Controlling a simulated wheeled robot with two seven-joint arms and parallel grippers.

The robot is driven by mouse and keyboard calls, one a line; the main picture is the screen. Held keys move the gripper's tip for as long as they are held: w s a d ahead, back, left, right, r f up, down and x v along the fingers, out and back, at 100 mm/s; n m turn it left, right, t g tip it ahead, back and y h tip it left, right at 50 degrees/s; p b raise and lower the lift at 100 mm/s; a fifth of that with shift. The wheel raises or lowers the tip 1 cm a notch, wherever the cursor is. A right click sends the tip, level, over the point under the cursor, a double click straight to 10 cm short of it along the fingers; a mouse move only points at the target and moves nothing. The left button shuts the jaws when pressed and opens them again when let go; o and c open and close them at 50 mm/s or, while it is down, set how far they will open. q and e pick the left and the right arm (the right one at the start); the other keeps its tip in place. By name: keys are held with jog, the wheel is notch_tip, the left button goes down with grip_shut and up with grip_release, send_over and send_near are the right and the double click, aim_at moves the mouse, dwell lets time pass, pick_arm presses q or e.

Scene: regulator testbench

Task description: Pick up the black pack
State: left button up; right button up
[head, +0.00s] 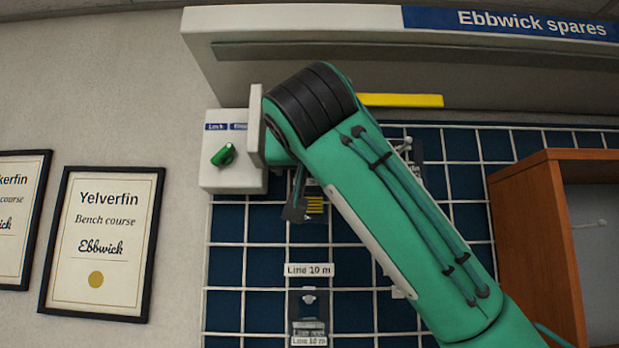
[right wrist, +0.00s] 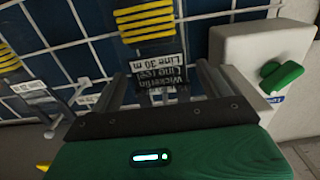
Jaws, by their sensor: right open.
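A black pack (right wrist: 158,72) with yellow stripes and a white-lettered label, upside down in the right wrist view, hangs at the blue gridded wall. Its label reads "Line 30 m". My right gripper (right wrist: 163,82) is open, with its two fingers on either side of the label; I cannot tell whether they touch the pack. Another dark pack (head: 308,302) hangs lower, by "Line 10 m" tags. My left gripper is not in view.
A white box (head: 232,178) with a green knob (head: 223,155) is close beside my right gripper. A shelf with the "Ebbwick spares" sign (head: 530,22) overhangs the wall. A brown wooden cabinet (head: 530,210) stands at right. Framed certificates (head: 102,243) hang at left.

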jog(key=shift+s, duration=0.1)
jog(key=shift+c, duration=1.3)
jog(key=c, duration=0.8)
jog(key=shift+c, duration=0.2)
jog(key=shift+r+b, duration=0.45)
jog(key=shift+b, duration=0.1)
jog(key=shift+s+r+b, duration=0.15)
jog(key=shift+s+b, duration=0.05)
jog(key=shift+b, duration=0.2)
jog(key=s+b, duration=0.7)
jog(key=s, duration=1)
jog(key=shift+s+r+b, duration=0.15)
jog(key=shift+s+b, duration=0.15)
